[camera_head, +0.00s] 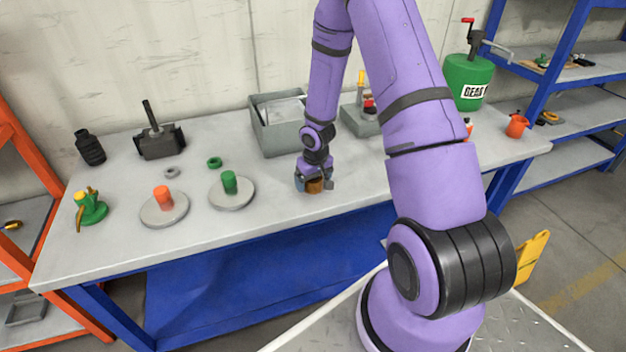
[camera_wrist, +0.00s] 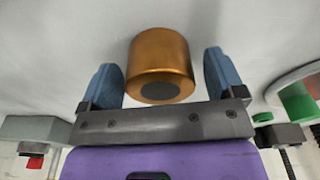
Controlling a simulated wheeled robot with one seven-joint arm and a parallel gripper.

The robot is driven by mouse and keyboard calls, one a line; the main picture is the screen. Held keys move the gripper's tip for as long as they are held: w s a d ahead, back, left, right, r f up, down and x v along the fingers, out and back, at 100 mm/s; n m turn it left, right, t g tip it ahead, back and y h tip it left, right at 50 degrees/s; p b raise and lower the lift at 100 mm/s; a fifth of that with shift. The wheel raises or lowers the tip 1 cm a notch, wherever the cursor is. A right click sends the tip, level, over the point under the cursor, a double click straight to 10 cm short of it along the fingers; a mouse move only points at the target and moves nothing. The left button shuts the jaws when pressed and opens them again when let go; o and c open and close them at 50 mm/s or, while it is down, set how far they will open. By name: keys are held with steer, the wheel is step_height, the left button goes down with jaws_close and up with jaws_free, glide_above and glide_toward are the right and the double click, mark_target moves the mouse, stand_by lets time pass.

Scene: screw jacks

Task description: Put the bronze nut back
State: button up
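A bronze cylinder (camera_wrist: 160,58) with a dark round centre on its end stands on the grey bench (camera_head: 120,240); I cannot tell whether the dark centre is a bore. My gripper (camera_wrist: 163,80) is open around it in the wrist view, one blue finger on each side with thin gaps. In the head view the bronze cylinder (camera_head: 314,186) shows between the fingertips of my gripper (camera_head: 316,184), low at the bench's front. To the left are two round grey plates, one with an orange post (camera_head: 162,194) and one with a green post (camera_head: 229,180).
A green ring (camera_head: 214,162) and a grey ring (camera_head: 172,172) lie behind the plates. A grey bin (camera_head: 280,138) stands behind my gripper. A green oil can (camera_head: 468,82) and an orange cup (camera_head: 516,126) stand at the right. The front strip beside the plates is clear.

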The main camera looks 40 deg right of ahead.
steer(key=shift+r, duration=0.1)
step_height(320, 180, up, 12)
steer(key=s, duration=0.2)
step_height(320, 180, up, 10)
steer(key=h, duration=0.1)
glide_above(316, 180)
steer(key=s+a, duration=0.2)
steer(key=s+a+r+t+h, duration=0.1)
steer(key=s+a+r, duration=0.15)
steer(key=r, duration=0.25)
steer(key=s+a+r+t, duration=0.1)
steer(key=s+a+r, duration=0.15)
steer(key=r, duration=0.25)
steer(key=s+a+r+t+y, duration=0.1)
steer(key=s+a+r, duration=0.2)
steer(key=s, duration=0.6)
steer(key=s+a+r+n+y, duration=0.1)
steer(key=s+a+r, duration=0.2)
steer(key=s+r, duration=0.5)
steer(key=shift+s+t, duration=0.4)
steer(key=shift+s, duration=0.05)
